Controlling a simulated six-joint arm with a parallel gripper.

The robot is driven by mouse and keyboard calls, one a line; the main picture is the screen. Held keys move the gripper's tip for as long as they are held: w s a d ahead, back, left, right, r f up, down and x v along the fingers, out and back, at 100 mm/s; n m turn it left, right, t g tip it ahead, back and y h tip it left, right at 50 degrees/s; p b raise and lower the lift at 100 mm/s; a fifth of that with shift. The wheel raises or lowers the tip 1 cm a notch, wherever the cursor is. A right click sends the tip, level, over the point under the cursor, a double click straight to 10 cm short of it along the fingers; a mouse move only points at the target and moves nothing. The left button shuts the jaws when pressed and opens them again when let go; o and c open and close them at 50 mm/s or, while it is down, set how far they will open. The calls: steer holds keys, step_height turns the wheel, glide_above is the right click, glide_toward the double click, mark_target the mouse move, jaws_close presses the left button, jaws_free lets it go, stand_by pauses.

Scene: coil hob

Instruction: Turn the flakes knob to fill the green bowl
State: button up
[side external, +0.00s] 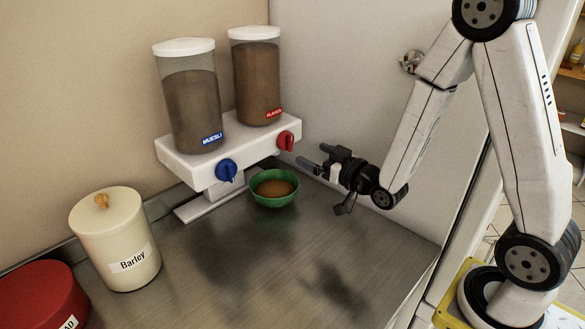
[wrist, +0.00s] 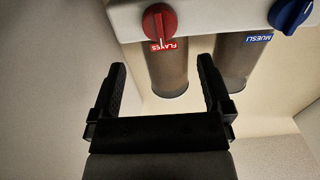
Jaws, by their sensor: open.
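The red flakes knob (side external: 286,140) is on the right of the white dispenser's front, below the flakes canister (side external: 257,84). The green bowl (side external: 275,203) stands on the metal counter below the dispenser, with brown contents inside. My gripper (side external: 318,157) is open and empty, to the right of the red knob and apart from it. In the wrist view the red knob (wrist: 159,22) is at the top, beyond my open fingers (wrist: 161,64). The bowl is not in the wrist view.
The blue muesli knob (side external: 227,171) and muesli canister (side external: 190,105) are left of the flakes side. A cream Barley jar (side external: 116,245) and a red container (side external: 38,298) stand at the left. A wall is close behind my gripper. The front counter is clear.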

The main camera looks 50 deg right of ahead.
mark_target(291, 144)
steer(key=shift+w, duration=0.15)
steer(key=shift+w, duration=3.75)
steer(key=c, duration=1.2)
steer(key=shift+m, duration=0.4)
